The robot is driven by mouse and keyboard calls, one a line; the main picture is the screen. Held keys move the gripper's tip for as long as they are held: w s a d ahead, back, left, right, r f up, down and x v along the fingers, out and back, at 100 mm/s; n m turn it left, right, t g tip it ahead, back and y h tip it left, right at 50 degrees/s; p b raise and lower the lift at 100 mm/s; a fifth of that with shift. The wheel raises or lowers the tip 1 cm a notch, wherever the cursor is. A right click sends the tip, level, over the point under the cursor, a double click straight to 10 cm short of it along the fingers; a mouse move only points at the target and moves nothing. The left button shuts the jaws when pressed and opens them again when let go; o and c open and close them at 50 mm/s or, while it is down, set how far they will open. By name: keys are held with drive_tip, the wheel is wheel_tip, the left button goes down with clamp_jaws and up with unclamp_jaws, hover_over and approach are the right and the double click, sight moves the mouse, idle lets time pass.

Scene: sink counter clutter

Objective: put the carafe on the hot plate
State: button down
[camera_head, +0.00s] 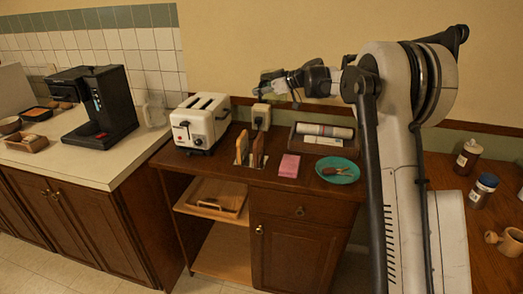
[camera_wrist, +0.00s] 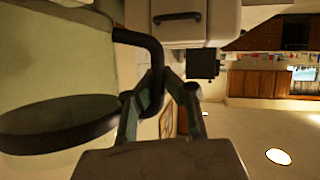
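In the wrist view, the carafe (camera_wrist: 60,122) fills the left side, with pale see-through glass, a dark round part and a black handle (camera_wrist: 148,42). My gripper (camera_wrist: 167,85) has its fingers closed around the handle. In the head view, my gripper (camera_head: 283,82) is raised above the wooden cabinet, to the right of the toaster; the carafe is small and hard to make out there. The black coffee maker (camera_head: 112,96) stands on the left counter. Its hot plate (camera_head: 88,138) is at the base, with nothing seen on it.
A white toaster (camera_head: 200,122) stands between my gripper and the coffee maker. Clear glassware (camera_head: 154,112) is behind the coffee maker's right side. A teal plate (camera_head: 338,170), a pink packet (camera_head: 289,166) and a tray (camera_head: 324,143) lie on the cabinet.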

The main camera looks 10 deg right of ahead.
wheel_tip(320, 180, down, 18)
drive_tip(key=shift+r, duration=0.15)
idle(0.5)
drive_tip(key=c, duration=2.5)
unclamp_jaws()
drive_tip(key=shift+f+b, duration=0.2)
drive_tip(key=shift+b, duration=0.15)
drive_tip(key=o, duration=0.6)
drive_tip(key=shift+r, duration=0.2)
